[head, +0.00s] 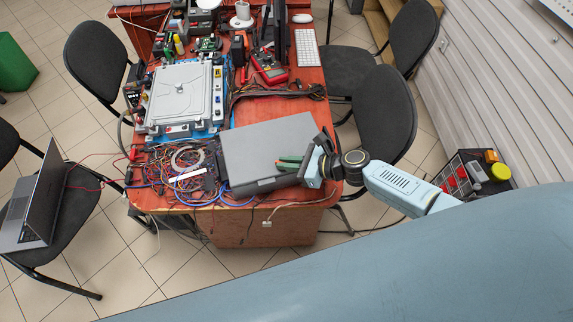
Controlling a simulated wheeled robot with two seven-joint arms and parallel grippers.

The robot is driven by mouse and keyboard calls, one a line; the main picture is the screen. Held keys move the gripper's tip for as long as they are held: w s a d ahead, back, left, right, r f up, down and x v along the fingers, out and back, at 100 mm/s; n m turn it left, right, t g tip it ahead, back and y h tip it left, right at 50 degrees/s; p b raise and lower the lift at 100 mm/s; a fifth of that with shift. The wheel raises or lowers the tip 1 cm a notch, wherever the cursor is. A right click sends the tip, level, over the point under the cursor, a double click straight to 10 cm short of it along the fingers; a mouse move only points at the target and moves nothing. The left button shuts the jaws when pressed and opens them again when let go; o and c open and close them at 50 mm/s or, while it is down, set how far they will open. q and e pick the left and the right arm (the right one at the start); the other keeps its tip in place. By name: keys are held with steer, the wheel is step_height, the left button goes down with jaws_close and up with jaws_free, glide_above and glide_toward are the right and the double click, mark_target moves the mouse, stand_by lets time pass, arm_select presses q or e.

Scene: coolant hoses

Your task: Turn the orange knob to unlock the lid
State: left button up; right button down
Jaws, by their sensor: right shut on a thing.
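My right gripper (300,165) is over the front right corner of a closed grey case (262,145) on the table. It is shut, and a small green thing shows at its fingertips against the case. What the green thing is, and whether it touches the case, I cannot tell. No orange knob can be made out for certain; the gripper may hide part of the case's right side. A lighter grey lidded box (182,95) on a blue base stands further back on the left. My left gripper is not in view.
Tangled wires (180,175) and cables crowd the table's front left. Red meter (269,68), keyboard (309,48) and dark cables (275,88) lie behind the grey case. Black chairs stand around the table (240,212). A laptop (35,205) sits on the left chair.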

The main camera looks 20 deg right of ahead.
steer(key=n+g+y+b, duration=0.1)
steer(key=b, duration=0.1)
steer(key=n+g+b, duration=0.2)
steer(key=w+n+g+y+b, duration=0.1)
steer(key=n+g+b, duration=0.1)
steer(key=shift+d+f+y, duration=0.2)
steer(key=shift+f+y, duration=0.05)
steer(key=shift+y, duration=0.05)
steer(key=shift+w+r+n+g+b, duration=0.1)
steer(key=shift+r+n+g+b, duration=0.1)
steer(key=shift+n+g+b, duration=1.15)
steer(key=c, duration=1.5)
jaws_free()
steer(key=shift+a, duration=0.1)
steer(key=v, duration=1.3)
steer(key=shift+w+d, duration=0.1)
steer(key=shift+d, duration=0.2)
